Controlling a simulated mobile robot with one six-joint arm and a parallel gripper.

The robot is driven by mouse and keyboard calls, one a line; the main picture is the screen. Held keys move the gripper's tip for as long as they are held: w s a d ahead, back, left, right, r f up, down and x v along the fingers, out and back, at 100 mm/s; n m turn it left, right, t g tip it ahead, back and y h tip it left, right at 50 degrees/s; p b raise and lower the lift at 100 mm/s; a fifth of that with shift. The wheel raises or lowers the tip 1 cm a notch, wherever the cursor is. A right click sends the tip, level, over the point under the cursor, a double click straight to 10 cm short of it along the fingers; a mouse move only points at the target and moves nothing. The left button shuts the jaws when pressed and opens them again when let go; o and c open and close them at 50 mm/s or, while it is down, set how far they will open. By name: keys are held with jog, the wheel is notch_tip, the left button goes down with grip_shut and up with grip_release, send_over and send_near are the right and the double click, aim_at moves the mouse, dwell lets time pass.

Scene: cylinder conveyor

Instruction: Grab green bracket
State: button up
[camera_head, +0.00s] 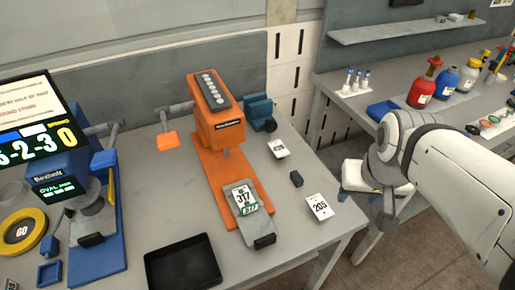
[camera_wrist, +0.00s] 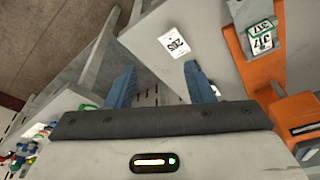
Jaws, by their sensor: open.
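No plainly bracket-shaped green part can be made out. A small green-edged piece marked 317 (camera_head: 249,209) lies at the front of the orange machine (camera_head: 220,130), against a white card marked 317 (camera_head: 242,196). In the wrist view the green-edged 317 piece (camera_wrist: 262,27) is at the upper right, beside the white card (camera_wrist: 262,42). My gripper (camera_wrist: 160,80) is open, its two blue fingers apart with nothing between them. In the head view my gripper (camera_head: 388,208) hangs right of the workbench, apart from the 317 piece.
A white card marked 203 (camera_head: 319,207), a small black block (camera_head: 296,178) and another card (camera_head: 278,148) lie right of the machine. A black tray (camera_head: 183,262) is at the front. A blue machine (camera_head: 92,250) stands left. Bottles (camera_head: 424,88) stand on the right table.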

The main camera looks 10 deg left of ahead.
jog(key=o, duration=0.5)
jog(key=w+a+f+n, duration=0.1)
jog(key=w+a, duration=0.1)
jog(key=a, duration=0.1)
jog(key=w+a+f+n+g+b, duration=0.1)
jog(key=w+a+f, duration=0.1)
jog(key=w+a, duration=0.1)
jog(key=w+a+f+n+b, duration=0.1)
jog(key=w+a, duration=0.1)
jog(key=a, duration=0.2)
jog(key=shift+w+a+f+g, duration=0.15)
jog(key=shift+a+g, duration=0.15)
jog(key=n+g+b, duration=0.1)
jog(key=n+b, duration=0.1)
jog(key=n, duration=0.1)
send_near(246, 201)
jog(key=shift+a+f, duration=0.35)
jog(key=shift+w+d+f+p, duration=0.1)
jog(key=shift+d+f+p, duration=0.1)
jog(key=shift+f, duration=1.65)
jog(key=shift+d+f+p, duration=0.1)
jog(key=shift+f+p, duration=0.1)
jog(key=shift+f, duration=1.65)
